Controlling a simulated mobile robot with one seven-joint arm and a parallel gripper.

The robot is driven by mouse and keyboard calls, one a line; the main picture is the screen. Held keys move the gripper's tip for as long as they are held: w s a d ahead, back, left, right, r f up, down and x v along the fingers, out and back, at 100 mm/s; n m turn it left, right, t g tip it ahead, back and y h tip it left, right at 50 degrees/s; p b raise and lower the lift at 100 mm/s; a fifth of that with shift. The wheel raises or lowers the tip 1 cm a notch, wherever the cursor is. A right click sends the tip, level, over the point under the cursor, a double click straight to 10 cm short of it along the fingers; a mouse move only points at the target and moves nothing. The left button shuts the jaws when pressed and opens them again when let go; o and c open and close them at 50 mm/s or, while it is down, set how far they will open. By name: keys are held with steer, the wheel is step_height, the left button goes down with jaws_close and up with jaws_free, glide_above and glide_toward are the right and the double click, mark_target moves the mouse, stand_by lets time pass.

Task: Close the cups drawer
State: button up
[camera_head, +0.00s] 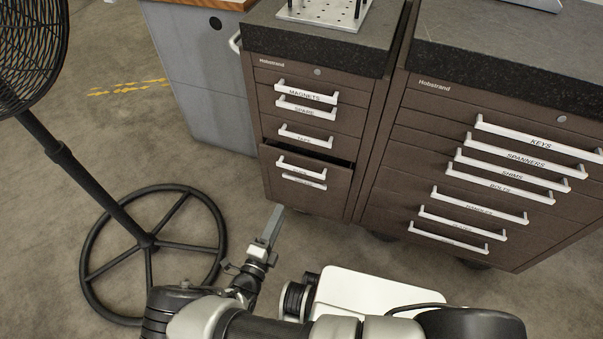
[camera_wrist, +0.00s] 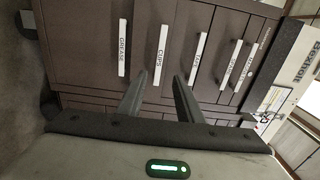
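The cups drawer (camera_head: 338,168) is in the narrow brown cabinet, below the tape drawer. It stands partly out, with a dark gap above its front, and its white handle (camera_head: 301,170) hangs close over the handle below. In the wrist view the handle labelled CUPS (camera_wrist: 160,55) is upright, between the GREASE (camera_wrist: 122,47) and TAPE (camera_wrist: 199,60) handles. My gripper (camera_head: 274,222) is low in front of the cabinet, left of the drawer front in the head view. In the wrist view its two fingers (camera_wrist: 165,82) are apart, with nothing between them. I cannot tell whether they touch the drawer.
A wider brown cabinet (camera_head: 400,170) with several drawers stands to the right. A black fan's round base (camera_head: 148,243) is on the floor to the left. A grey cabinet (camera_head: 200,75) stands behind. Clear floor (camera_head: 225,185) lies between fan and drawers.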

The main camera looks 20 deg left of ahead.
mark_target(300, 172)
steer(key=w, duration=0.5)
steer(key=w+d+b, duration=0.1)
steer(key=w, duration=1)
steer(key=shift+d+b, duration=0.15)
steer(key=shift+b, duration=0.2)
steer(key=shift+s, duration=0.1)
jaws_close()
